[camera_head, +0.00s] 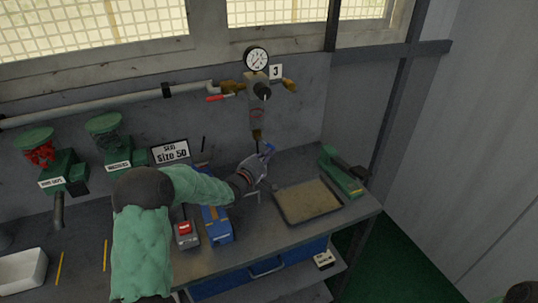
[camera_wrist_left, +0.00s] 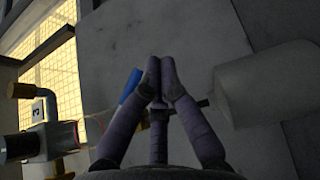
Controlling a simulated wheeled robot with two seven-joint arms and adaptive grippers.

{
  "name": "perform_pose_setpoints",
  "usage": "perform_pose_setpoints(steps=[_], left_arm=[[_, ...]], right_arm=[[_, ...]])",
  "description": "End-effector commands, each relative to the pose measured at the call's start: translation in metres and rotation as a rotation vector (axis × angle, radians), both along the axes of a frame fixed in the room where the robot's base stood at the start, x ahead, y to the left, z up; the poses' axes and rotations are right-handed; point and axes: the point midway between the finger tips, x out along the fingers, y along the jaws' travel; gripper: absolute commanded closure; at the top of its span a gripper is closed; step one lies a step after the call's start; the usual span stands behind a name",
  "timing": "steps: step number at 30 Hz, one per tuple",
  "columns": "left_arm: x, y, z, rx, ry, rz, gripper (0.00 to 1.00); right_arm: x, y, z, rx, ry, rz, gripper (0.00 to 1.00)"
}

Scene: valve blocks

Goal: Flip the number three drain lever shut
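The number three valve block (camera_head: 257,98) is on the grey wall, with a round gauge (camera_head: 257,59) on top and a number tag (camera_head: 276,71) beside it. The tag also shows sideways in the left wrist view (camera_wrist_left: 38,110). A blue lever (camera_head: 267,150) is below the block, near the brass fitting (camera_head: 257,135). My left gripper (camera_head: 263,158) is right at the blue lever. In the left wrist view its fingertips (camera_wrist_left: 160,62) are together, and the blue lever (camera_wrist_left: 130,86) lies along the outer left side of the fingers. Contact is unclear. My right gripper is out of view.
A red lever (camera_head: 220,97) sits left of the block on the grey pipe (camera_head: 115,103). On the bench are a shallow tray (camera_head: 311,221), a green tool (camera_head: 342,172) and a blue tool (camera_head: 217,222). A Size 50 sign (camera_head: 170,152) stands behind.

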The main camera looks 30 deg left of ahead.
Motion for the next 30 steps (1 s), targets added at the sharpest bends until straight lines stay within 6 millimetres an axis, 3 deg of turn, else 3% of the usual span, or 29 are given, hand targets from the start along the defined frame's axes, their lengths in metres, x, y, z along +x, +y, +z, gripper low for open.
perform_pose_setpoints(steps=[25, 30], left_arm=[[0.0, 0.001, 0.001, 0.001, -0.002, 0.001, 1.0], [-0.01, 0.003, 0.002, 0.002, -0.002, 0.002, 1.0]], right_arm=[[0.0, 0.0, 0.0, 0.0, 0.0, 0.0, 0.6], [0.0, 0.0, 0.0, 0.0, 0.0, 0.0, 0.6]])
